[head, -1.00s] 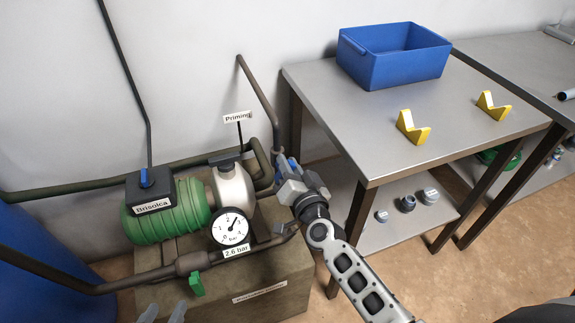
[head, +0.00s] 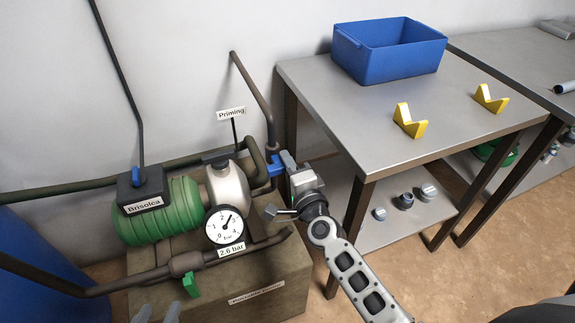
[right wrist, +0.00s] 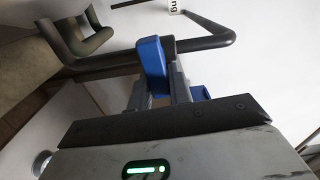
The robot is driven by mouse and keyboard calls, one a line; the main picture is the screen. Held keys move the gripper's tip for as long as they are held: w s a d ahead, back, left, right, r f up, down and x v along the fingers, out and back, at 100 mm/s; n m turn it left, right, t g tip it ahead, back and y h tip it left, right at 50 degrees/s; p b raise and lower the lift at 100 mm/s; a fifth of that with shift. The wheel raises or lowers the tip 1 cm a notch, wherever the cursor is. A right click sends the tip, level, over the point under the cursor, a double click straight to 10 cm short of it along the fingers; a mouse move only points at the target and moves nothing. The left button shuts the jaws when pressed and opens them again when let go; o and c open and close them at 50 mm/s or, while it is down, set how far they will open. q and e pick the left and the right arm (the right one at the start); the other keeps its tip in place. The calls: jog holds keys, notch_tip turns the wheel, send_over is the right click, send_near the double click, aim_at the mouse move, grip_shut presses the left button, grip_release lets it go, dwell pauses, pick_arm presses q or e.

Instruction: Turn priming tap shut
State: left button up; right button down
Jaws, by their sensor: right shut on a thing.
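The priming tap's blue handle (head: 275,167) sits at the pipe right of the pale pump body, near the sign reading "Priming" (head: 231,114). In the right wrist view the blue handle (right wrist: 152,62) stands between the fingers, with more blue showing to its right. My right gripper (head: 288,164) is shut on the handle; its fingers (right wrist: 157,92) partly hide the tap. My left gripper (head: 157,313) shows only as two grey fingertips, apart and empty, at the bottom edge of the head view.
The pressure gauge (head: 225,226), labelled 2.6 bar, and the green pump (head: 160,212) stand left of the tap. A green-handled valve (head: 190,285) is on the lower pipe. A metal table (head: 370,125) with a blue bin (head: 390,52) and yellow brackets is close on the right.

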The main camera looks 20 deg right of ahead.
jog(key=shift+f+m, duration=0.2)
jog(key=shift+m, duration=0.4)
jog(key=c, duration=1.3)
grip_release()
jog(key=shift+c, duration=0.2)
jog(key=s+b, duration=0.1)
jog(key=s, duration=1.5)
jog(key=shift+d, duration=0.25)
